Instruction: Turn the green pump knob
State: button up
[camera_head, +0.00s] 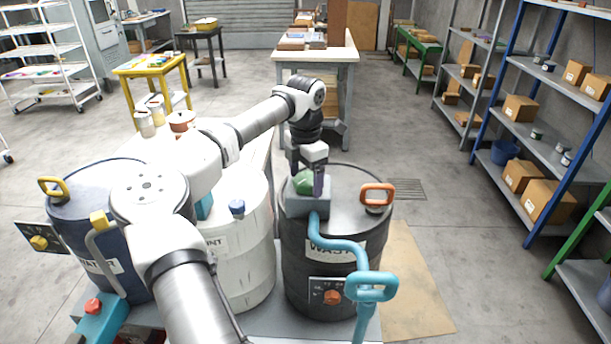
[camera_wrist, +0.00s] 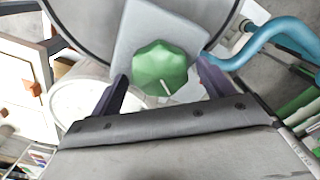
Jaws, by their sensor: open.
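The green pump knob (camera_head: 303,182) sits on a grey pump block (camera_head: 308,206) on top of the black waste drum (camera_head: 332,250). In the wrist view the green knob (camera_wrist: 160,68) is faceted, with a pale mark near its lower edge. My gripper (camera_head: 310,178) is over the knob, pointing down. In the wrist view my gripper (camera_wrist: 160,88) is open, with one dark finger on each side of the knob's lower part. A gap shows between each finger and the knob; whether either touches lower down I cannot tell.
A blue pipe (camera_head: 340,243) runs from the block to a blue handle (camera_head: 370,287). An orange handle (camera_head: 377,194) stands on the drum lid. A white drum (camera_head: 240,250) and a blue drum (camera_head: 100,240) stand to the left.

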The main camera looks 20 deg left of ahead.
aim_at(305, 179)
notch_tip(305, 179, up, 14)
jog(key=b, duration=0.2)
dwell(0.4)
jog(key=shift+f, duration=0.1)
